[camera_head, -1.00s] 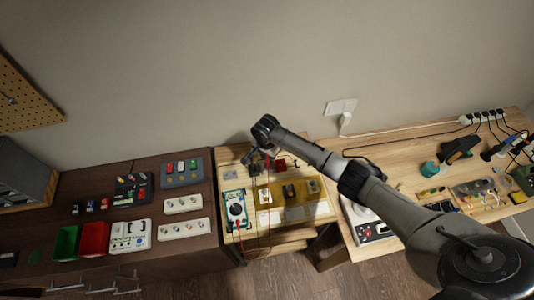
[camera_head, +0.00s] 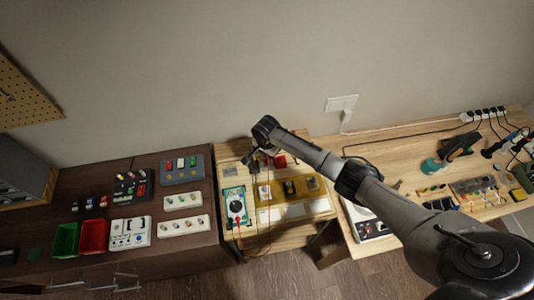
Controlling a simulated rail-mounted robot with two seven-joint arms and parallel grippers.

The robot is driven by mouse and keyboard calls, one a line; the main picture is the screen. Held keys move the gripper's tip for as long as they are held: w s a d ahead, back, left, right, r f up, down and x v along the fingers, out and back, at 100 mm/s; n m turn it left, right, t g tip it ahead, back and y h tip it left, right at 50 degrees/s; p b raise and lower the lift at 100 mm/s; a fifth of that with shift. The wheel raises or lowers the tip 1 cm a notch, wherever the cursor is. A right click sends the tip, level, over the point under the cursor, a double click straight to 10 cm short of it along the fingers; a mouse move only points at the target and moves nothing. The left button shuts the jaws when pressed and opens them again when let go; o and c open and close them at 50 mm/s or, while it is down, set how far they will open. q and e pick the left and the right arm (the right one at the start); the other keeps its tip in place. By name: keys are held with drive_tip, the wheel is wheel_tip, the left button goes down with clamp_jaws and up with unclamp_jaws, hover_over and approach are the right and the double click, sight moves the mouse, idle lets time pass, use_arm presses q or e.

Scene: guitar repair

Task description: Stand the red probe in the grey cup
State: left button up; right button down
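My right arm reaches in from the right, and my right gripper (camera_head: 252,161) is over the back of the small light-wood bench. It is small and dark, and I cannot tell whether its fingers are open or shut. A thin red lead (camera_head: 268,174) runs up close to the gripper, but the red probe's tip cannot be made out. The teal-edged multimeter (camera_head: 236,208) lies at the bench's left side, with leads looping below it. I cannot clearly pick out the grey cup; it may be hidden by the gripper or too small. My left gripper is not in view.
A yellow tray (camera_head: 325,204) with small parts lies right of the multimeter. A red block (camera_head: 280,161) sits at the bench's back. Green (camera_head: 66,240) and red (camera_head: 94,236) bins stand on the dark cabinet at left. A long workbench with tools is at right.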

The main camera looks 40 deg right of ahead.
drive_tip(key=c, duration=1.1)
unclamp_jaws()
drive_tip(key=o, duration=0.4)
drive_tip(key=shift+r, duration=0.1)
drive_tip(key=shift+r+p, duration=0.6)
drive_tip(key=shift+p, duration=0.2)
wheel_tip(320, 180, up, 3)
drive_tip(key=p, duration=0.4)
drive_tip(key=shift+r, duration=0.1)
wheel_tip(320, 180, up, 2)
drive_tip(key=p, duration=0.3)
drive_tip(key=shift+r, duration=0.25)
